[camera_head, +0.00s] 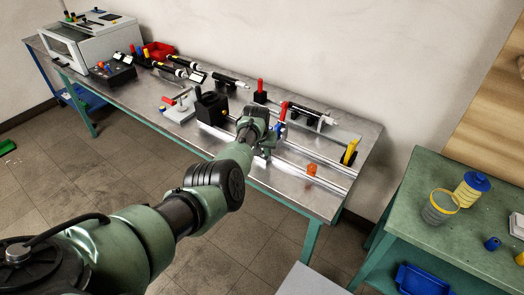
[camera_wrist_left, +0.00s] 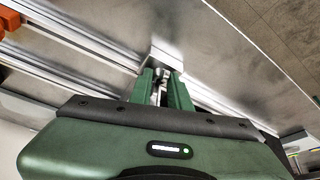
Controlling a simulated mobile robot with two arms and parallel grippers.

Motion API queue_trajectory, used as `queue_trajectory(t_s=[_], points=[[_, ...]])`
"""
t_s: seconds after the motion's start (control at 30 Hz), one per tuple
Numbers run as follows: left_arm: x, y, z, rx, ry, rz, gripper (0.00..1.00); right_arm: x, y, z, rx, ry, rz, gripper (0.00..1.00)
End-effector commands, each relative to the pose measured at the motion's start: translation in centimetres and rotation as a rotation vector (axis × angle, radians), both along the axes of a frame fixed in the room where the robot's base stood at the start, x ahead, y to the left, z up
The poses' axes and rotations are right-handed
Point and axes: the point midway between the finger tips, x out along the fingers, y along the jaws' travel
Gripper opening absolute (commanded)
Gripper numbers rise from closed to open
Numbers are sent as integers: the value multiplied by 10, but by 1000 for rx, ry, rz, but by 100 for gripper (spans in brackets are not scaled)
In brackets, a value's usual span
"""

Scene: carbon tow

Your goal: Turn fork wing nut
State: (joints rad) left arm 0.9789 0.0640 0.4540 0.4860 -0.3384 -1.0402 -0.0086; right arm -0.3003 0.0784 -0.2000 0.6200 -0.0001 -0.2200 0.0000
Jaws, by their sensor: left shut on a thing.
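My left gripper (camera_head: 266,150) reaches over the metal rails (camera_head: 318,181) on the steel workbench. In the left wrist view its two green fingers (camera_wrist_left: 161,88) are close together, shut on a small dark metal piece (camera_wrist_left: 158,92), which I take to be the fork wing nut. The fingers hide most of it. A bright metal block (camera_wrist_left: 166,56) lies just beyond the fingertips, where the rails meet it. In the head view the arm and hand cover the nut. My right gripper is in neither view.
Near the hand are a blue knob (camera_head: 282,131), a black block (camera_head: 211,107) and an orange piece (camera_head: 312,169) on the rails. A yellow lever (camera_head: 350,152) stands at the bench's right end. A green table (camera_head: 420,180) with jars is at right.

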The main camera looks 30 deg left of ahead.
Motion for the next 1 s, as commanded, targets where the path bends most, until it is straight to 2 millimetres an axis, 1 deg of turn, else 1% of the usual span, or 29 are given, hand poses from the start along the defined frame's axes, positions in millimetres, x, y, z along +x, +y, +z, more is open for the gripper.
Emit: queue_trajectory(t_s=[0.4, 0.43, 0.47, 0.5, 0.83, 0.93, 1.0], points=[[-1, 0, -1, 0, 4, 6, 0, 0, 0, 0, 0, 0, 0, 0], [-1, 0, -1, 0, 4, 5, 26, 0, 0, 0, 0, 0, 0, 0], [-1, 0, -1, 0, 4, 5, 35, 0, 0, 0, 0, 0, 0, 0], [-1, 0, -1, 0, 3, 5, 39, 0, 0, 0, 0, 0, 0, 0], [-1, 0, 1, 0, 1, 5, 39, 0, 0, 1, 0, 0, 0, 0], [-2, -1, 6, 1, 1, 6, 39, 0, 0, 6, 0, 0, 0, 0], [-4, -2, 14, 0, 0, 5, 39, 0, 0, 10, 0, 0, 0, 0]])
